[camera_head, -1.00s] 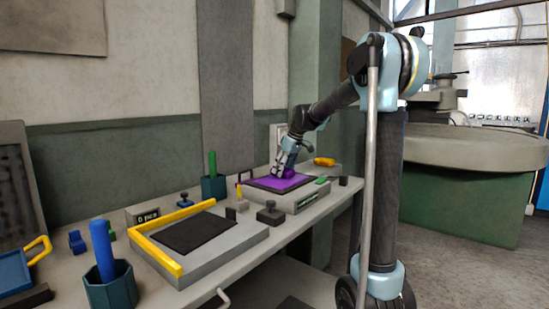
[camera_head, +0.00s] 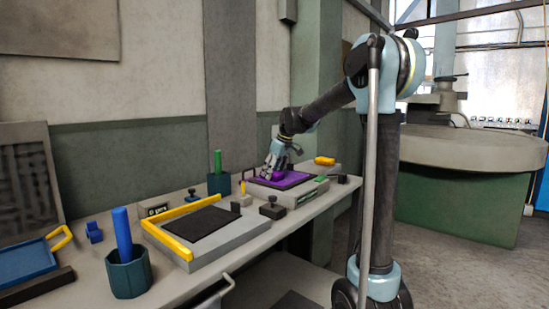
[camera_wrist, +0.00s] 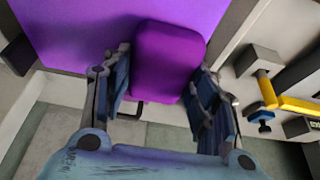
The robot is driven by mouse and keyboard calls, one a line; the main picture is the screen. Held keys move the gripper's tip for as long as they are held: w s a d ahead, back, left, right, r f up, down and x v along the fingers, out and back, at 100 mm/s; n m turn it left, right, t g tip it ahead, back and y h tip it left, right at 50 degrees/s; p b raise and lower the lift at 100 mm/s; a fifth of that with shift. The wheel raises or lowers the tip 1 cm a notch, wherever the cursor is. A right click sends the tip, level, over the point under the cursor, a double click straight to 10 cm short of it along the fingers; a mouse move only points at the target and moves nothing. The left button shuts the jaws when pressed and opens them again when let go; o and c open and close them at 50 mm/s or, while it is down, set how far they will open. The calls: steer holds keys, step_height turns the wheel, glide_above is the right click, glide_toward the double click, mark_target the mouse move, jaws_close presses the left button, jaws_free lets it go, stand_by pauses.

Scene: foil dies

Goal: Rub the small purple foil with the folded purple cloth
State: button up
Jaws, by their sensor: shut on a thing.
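The small purple foil (camera_head: 292,181) lies flat on the raised block at the far end of the bench. It fills the upper left of the wrist view (camera_wrist: 75,35). My gripper (camera_head: 270,173) is shut on the folded purple cloth (camera_wrist: 168,62), a rounded magenta pad between its two fingers in the wrist view. The cloth is over the foil, near the foil's left edge in the head view. It seems to touch the foil, but the exact contact is hidden. In the head view my fingers partly cover the cloth.
A nearer block (camera_head: 183,250) carries a dark plate (camera_head: 200,226) and a yellow L-shaped edge (camera_head: 172,240). Two cups hold a blue rod (camera_head: 122,232) and a green rod (camera_head: 218,160). A black-knobbed piece (camera_head: 272,208) stands between the blocks. A yellow item (camera_head: 324,161) lies beyond the foil.

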steer(key=shift+s+a, duration=0.55)
steer(key=shift+s, duration=0.05)
step_height(320, 180, up, 2)
steer(key=shift+d+r, duration=0.1)
steer(key=shift+r, duration=2.95)
